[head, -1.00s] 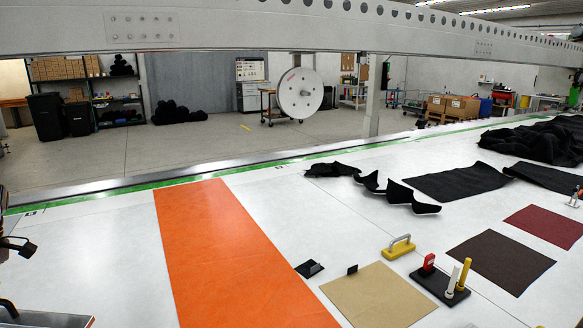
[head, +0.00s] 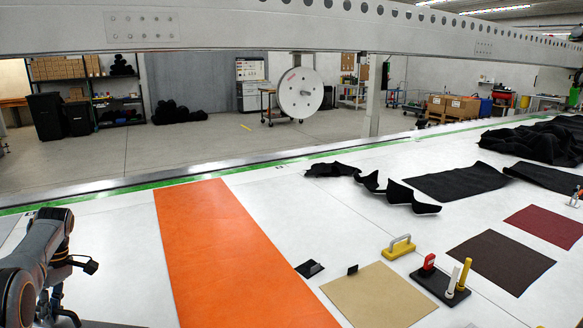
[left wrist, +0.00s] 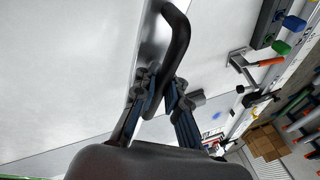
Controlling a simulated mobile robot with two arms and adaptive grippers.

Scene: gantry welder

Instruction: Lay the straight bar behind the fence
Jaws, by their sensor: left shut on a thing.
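My left gripper (left wrist: 162,88) is shut on a black curved handle (left wrist: 181,35) in the left wrist view. The handle stands by a shiny metal strip (left wrist: 150,45), which looks like part of the straight bar; most of it is hidden or out of frame. In the head view my left gripper (head: 54,302) is at the lower left corner, low over the white table, left of the orange sheet. Only a dark edge of something shows under it there. I cannot surely pick out the fence. My right gripper is in neither view.
The white table holds an orange sheet (head: 215,250), a tan sheet (head: 378,296), a yellow-handled block (head: 399,248) and a black stand (head: 440,286) with upright pieces. Dark cloth strips (head: 370,182) lie farther back. A metal rail (head: 130,188) and green line run along the far edge.

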